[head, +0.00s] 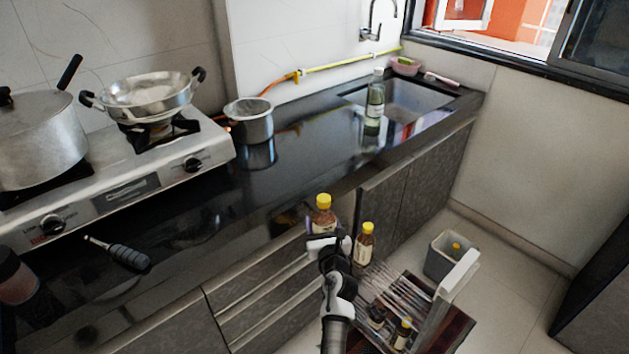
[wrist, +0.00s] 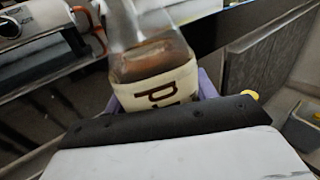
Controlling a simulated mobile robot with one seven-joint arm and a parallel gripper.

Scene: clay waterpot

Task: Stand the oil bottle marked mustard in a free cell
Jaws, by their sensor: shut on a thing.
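My gripper (head: 325,237) is shut on a brown oil bottle (head: 323,216) with a yellow cap, held upright above the front edge of the counter. In the wrist view the bottle (wrist: 155,72) is between the purple finger pads, its pale label showing only part of a dark word, so I cannot read the whole name. A pull-out rack (head: 458,287) stands open low at the right of my arm. A similar yellow-capped bottle (head: 365,243) stands at its far end, and smaller bottles (head: 403,333) stand at its near end. The cells are too small to tell apart.
The black counter (head: 300,170) carries a steel pot (head: 249,120), a stove (head: 110,180) and a clear green bottle (head: 375,100) near the sink. A grey bin (head: 447,258) stands on the floor beyond the rack. Cabinet fronts (head: 400,190) border the rack.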

